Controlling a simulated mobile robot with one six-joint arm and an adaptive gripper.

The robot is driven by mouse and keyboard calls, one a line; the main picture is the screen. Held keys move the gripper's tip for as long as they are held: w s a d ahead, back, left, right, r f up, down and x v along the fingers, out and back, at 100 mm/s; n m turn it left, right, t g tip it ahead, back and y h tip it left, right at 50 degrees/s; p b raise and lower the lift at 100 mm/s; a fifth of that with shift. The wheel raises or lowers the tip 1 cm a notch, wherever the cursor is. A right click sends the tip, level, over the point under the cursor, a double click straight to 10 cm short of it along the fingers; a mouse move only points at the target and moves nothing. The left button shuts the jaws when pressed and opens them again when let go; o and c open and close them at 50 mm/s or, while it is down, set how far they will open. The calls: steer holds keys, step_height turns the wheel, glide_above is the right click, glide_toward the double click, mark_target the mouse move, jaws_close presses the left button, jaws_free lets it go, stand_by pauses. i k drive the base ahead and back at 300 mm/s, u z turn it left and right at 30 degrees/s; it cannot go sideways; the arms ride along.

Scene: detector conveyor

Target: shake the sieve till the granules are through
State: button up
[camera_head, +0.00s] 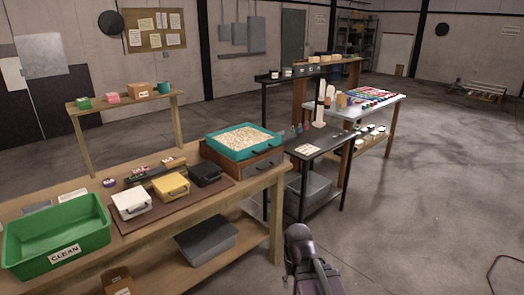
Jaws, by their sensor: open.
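The sieve (243,152) is a teal square frame, filled with pale beige granules (241,138). It sits on top of a wooden box (259,168) with a dark handle on its front, at the right end of the wooden workbench. The granules cover the sieve's bottom, so the mesh is hidden. I cannot see inside the box. Part of my dark arm (300,245) shows at the bottom, right of the bench and apart from the sieve. I cannot make out my gripper's fingers in this view.
A green bin marked CLEAN (62,251) stands at the bench's left. White (131,206), yellow (171,187) and black (206,174) cases lie on a brown mat between bin and sieve. A dark side table (322,148) adjoins the bench's right end. Open floor (430,220) lies to the right.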

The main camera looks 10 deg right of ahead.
mark_target(241, 142)
steer(key=u, duration=0.05)
steer(key=i, duration=0.95)
steer(key=z, duration=0.05)
